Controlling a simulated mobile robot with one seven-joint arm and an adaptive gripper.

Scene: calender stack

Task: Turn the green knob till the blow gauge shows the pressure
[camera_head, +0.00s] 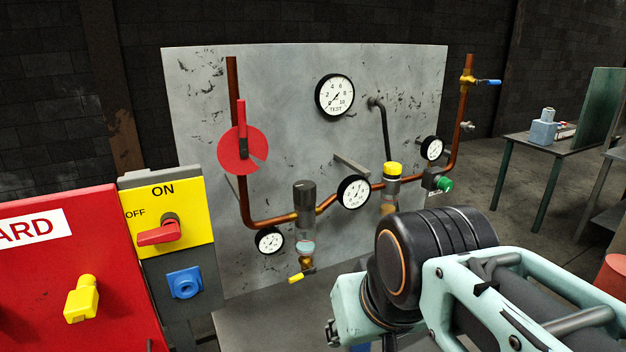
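The green knob (445,184) sits on a small dark fitting at the right of the grey panel, below the copper pipe. A small round gauge (431,148) is just above it; its face is too small to read. Other gauges are a large one marked TEST (335,95), a middle one (354,192) and a lower-left one (268,240). I cannot tell which is the blow gauge. My arm crosses the lower right, below the green knob and apart from it in the picture. My gripper's fingers do not show.
The grey panel (200,120) carries a copper pipe, a red lever disc (243,150), a yellow-capped part (393,169) and a lower yellow handle (295,278). A red box (60,270) and a yellow ON/OFF switch plate (190,210) stand left. A table (515,137) stands far right.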

